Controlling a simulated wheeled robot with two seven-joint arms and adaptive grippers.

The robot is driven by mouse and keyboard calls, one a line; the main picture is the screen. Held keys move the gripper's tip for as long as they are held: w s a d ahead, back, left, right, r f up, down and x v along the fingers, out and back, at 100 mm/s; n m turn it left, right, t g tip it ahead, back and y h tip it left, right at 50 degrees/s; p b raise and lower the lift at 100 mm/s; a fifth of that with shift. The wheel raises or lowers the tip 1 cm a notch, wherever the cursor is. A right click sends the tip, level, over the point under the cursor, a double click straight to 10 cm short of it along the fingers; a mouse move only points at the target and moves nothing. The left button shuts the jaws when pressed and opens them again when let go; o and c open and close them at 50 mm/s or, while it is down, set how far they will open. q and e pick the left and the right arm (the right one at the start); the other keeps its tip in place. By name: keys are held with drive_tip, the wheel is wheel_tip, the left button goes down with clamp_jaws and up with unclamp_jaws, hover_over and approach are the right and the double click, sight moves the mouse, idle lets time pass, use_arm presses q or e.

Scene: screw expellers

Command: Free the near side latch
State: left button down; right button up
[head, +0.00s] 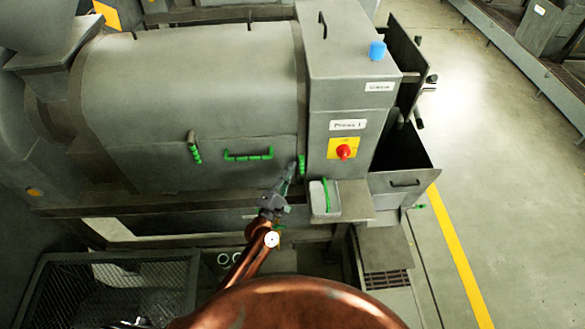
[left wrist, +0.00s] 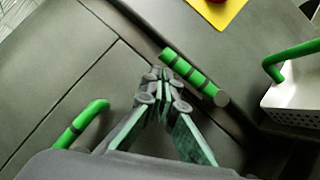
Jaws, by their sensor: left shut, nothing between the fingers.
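The grey press cover (head: 190,85) is down. On its front are a left green latch (head: 194,148), a horizontal green handle (head: 248,155) and a right green latch (head: 301,166). The right latch (left wrist: 192,74) shows as a ribbed green bar in the left wrist view, with the handle (left wrist: 82,124) at lower left. My left gripper (head: 289,168) is shut and empty, its tips just beside the right latch; I cannot tell if they touch. The closed fingers (left wrist: 160,78) show in the left wrist view.
A dark mesh bin (head: 60,258) is at lower left. The floor at right is clear.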

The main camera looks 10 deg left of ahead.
use_arm(q)
drive_tip(key=s+a+b, duration=0.2)
drive_tip(key=s+a, duration=0.4)
drive_tip(key=s, duration=0.4)
drive_tip(key=shift+f, duration=0.25)
drive_tip(key=shift+s, duration=0.1)
